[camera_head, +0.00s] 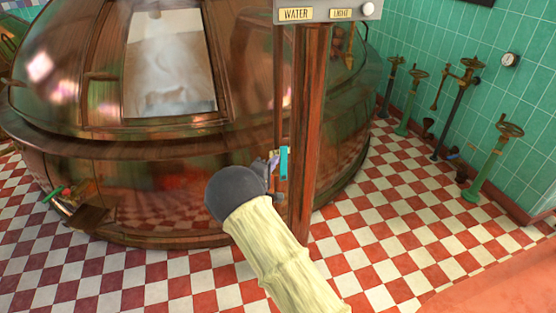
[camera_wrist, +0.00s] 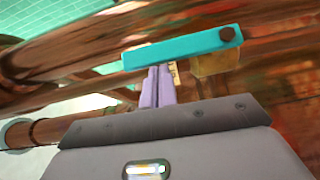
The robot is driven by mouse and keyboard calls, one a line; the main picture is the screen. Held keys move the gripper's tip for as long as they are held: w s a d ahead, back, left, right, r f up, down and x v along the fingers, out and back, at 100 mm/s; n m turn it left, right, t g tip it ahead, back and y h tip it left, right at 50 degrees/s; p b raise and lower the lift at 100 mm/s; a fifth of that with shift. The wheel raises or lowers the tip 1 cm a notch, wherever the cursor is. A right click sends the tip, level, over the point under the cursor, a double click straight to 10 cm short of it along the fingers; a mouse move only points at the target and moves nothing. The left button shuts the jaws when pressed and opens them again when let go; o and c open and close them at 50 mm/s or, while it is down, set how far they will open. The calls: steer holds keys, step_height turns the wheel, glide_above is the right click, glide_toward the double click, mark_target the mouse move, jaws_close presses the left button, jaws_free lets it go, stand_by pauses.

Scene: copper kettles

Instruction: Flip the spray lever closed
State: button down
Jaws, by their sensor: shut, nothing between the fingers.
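The spray lever is a teal bar (camera_head: 284,162) beside the copper-brown post, upright in the head view. In the wrist view the teal lever (camera_wrist: 180,48) lies across the picture, with a dark round pivot at its right end. My gripper (camera_head: 273,160) is at the lever's left side in the head view. In the wrist view my purple fingers (camera_wrist: 159,72) are together and empty, their tips right at the lever's near edge. I cannot tell whether they touch it. A yellowish plate (camera_wrist: 215,65) shows partly behind the lever.
The copper post (camera_head: 308,130) stands close by the lever and carries a grey panel (camera_head: 325,12) marked WATER and LIGHT. The big copper kettle (camera_head: 150,180) fills the left. Green valves (camera_head: 485,160) line the tiled wall at right. Checkered floor between is clear.

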steer(key=shift+d, duration=0.2)
stand_by(0.3)
steer(key=w+a+v, duration=0.1)
steer(key=a+v, duration=0.2)
steer(key=v, duration=1)
steer(key=shift+w+f, duration=0.15)
steer(key=shift+w, duration=0.05)
steer(key=shift+w, duration=0.2)
